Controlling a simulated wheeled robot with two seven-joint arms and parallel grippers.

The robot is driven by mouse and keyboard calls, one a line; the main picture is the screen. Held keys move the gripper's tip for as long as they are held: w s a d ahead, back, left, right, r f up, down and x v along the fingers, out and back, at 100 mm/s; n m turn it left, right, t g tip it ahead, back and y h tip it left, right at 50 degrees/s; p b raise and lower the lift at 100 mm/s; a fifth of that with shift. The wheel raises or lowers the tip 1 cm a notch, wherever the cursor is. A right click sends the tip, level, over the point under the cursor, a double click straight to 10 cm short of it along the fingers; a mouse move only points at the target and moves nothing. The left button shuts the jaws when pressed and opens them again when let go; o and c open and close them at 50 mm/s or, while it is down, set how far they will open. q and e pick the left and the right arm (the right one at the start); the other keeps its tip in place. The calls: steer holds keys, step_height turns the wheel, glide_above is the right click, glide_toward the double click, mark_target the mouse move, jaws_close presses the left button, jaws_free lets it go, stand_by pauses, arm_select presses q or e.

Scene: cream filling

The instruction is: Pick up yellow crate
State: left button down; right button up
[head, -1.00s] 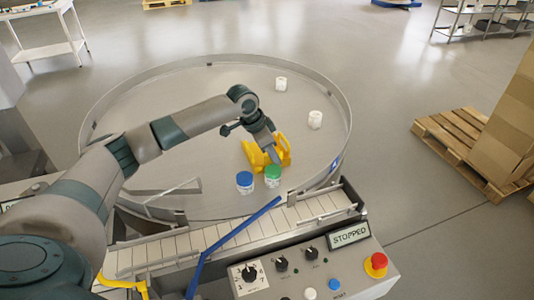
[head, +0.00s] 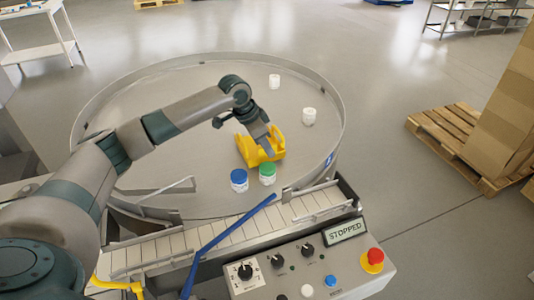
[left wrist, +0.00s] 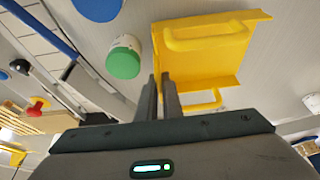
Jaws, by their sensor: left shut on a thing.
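The yellow crate (head: 247,153) is at the near right part of the round table (head: 150,95), behind the blue-lidded and green-lidded jars. My left gripper (head: 266,149) reaches down onto it from above and is shut on it. Whether the crate's underside touches the table is hard to tell. My right gripper is in neither view.
A blue-lidded jar (head: 239,185) and a green-lidded jar (head: 267,179) stand close in front of the crate. Two white jars (head: 274,82) (head: 309,117) stand farther back. A raised rim edges the table. A conveyor (head: 175,249) and control panel (head: 315,272) lie nearer me.

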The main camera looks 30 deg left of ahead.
arm_select(q)
steer(key=shift+d+r+b, duration=0.2)
steer(key=shift+r+b, duration=0.35)
steer(key=shift+r, duration=0.65)
steer(key=s+d+r+b, duration=0.3)
steer(key=d+r, duration=0.4)
steer(key=d, duration=0.4)
steer(key=shift+s+f, duration=0.1)
steer(key=shift+s, duration=0.05)
